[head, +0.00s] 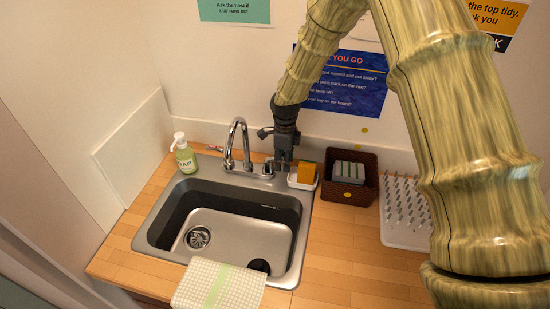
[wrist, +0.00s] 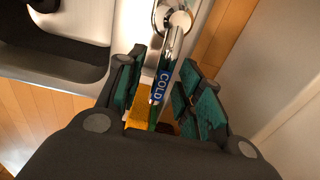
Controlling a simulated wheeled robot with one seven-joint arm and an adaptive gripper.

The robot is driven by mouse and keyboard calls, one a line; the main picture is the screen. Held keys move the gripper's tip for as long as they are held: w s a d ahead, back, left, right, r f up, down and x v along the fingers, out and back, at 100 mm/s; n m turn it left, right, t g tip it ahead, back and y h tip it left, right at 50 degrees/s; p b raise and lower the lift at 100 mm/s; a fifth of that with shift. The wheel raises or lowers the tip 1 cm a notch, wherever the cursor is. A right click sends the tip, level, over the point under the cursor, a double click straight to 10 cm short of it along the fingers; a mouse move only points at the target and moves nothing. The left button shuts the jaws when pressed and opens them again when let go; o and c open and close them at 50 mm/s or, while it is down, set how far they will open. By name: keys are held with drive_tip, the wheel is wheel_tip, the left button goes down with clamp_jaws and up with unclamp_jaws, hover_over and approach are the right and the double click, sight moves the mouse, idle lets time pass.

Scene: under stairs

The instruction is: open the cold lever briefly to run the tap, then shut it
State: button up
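The chrome tap (head: 238,145) stands at the back rim of the steel sink (head: 225,192); I see no water coming from its spout. In the wrist view, the cold lever (wrist: 168,70) is a chrome bar with a blue COLD label, running from a round hub. My gripper (wrist: 160,100) is open, with its teal-padded fingers on either side of the lever. Gaps show between lever and pads, so it does not look gripped. In the head view my gripper (head: 283,163) is just right of the tap, and hides part of the lever. A second lever (head: 214,149) is left of the spout.
A soap bottle (head: 185,155) stands left of the tap. A white dish with an orange sponge (head: 306,173) sits close right of my gripper. A dark basket (head: 350,190) and a white drying rack (head: 404,215) are farther right. A towel (head: 218,285) hangs over the sink's front.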

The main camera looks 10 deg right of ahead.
clamp_jaws()
drive_tip(key=m, duration=0.2)
drive_tip(key=s+a+m, duration=0.1)
drive_tip(key=m, duration=0.1)
drive_tip(key=s+m, duration=0.1)
drive_tip(key=shift+a+r+m+p, duration=0.2)
drive_tip(key=shift+a+m+p, duration=0.15)
drive_tip(key=shift+m+p, duration=0.05)
drive_tip(key=shift+s+a+m, duration=0.15)
drive_tip(key=shift+a+m, duration=0.1)
drive_tip(key=shift+m, duration=0.35)
drive_tip(key=shift+s+a+m+p, duration=0.2)
drive_tip(key=shift+a+m+p, duration=0.1)
drive_tip(key=shift+m+p, duration=0.4)
drive_tip(key=shift+s+a+m, duration=0.15)
drive_tip(key=shift+a+m, duration=0.35)
drive_tip(key=shift+m, duration=0.7)
